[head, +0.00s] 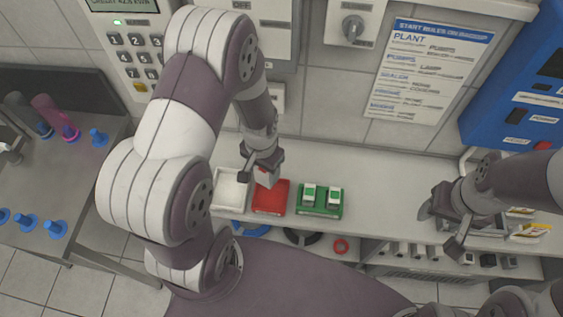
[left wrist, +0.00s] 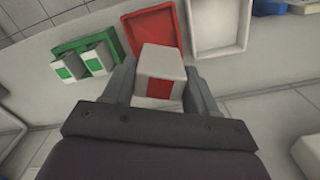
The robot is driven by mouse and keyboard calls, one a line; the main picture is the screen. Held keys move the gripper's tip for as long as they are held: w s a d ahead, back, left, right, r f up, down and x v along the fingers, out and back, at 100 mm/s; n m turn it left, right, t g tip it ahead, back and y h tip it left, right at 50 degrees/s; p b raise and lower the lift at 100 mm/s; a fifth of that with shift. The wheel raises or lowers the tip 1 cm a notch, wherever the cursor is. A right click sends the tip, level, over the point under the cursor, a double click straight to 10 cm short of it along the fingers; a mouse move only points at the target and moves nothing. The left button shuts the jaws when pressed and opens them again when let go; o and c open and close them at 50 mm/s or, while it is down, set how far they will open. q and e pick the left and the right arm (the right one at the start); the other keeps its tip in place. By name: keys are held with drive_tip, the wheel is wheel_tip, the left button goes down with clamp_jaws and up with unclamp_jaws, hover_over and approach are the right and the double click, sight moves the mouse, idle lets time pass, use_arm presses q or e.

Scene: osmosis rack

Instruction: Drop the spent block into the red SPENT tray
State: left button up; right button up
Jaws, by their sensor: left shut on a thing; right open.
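My left gripper (head: 262,168) is shut on the spent block (head: 267,178), a pale block. In the left wrist view the block (left wrist: 160,62) shows a red patch on its side and sits between the two fingers. The red SPENT tray (head: 271,198) lies on the shelf, and the block is over its back part in the head view. The tray also shows behind the block in the left wrist view (left wrist: 151,26). The gap between block and tray is hard to judge. My right gripper (head: 443,218) is open and empty at the right.
A white tray (head: 230,191) stands left of the red tray, and a green tray (head: 320,201) with two green-marked blocks stands right of it. A bare stretch of shelf (head: 383,205) lies further right. Keypad, switch boxes and a notice (head: 427,68) are on the wall behind.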

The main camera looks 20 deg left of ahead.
sight(264, 185)
use_arm(q)
drive_tip(key=shift+s+f+b, duration=0.25)
drive_tip(key=shift+f+b, duration=0.05)
drive_tip(key=shift+b, duration=0.05)
drive_tip(key=f+b, duration=0.5)
drive_tip(key=shift+s+f, duration=0.2)
drive_tip(key=shift+s+r, duration=0.15)
drive_tip(key=shift+r, duration=0.05)
drive_tip(key=o, duration=1)
drive_tip(key=shift+s, duration=0.1)
drive_tip(key=shift+o, duration=0.9)
use_arm(e)
drive_tip(key=f, duration=0.2)
drive_tip(key=s+f, duration=0.1)
drive_tip(key=f, duration=0.2)
drive_tip(key=shift+f, duration=0.25)
use_arm(q)
drive_tip(key=shift+w, duration=0.2)
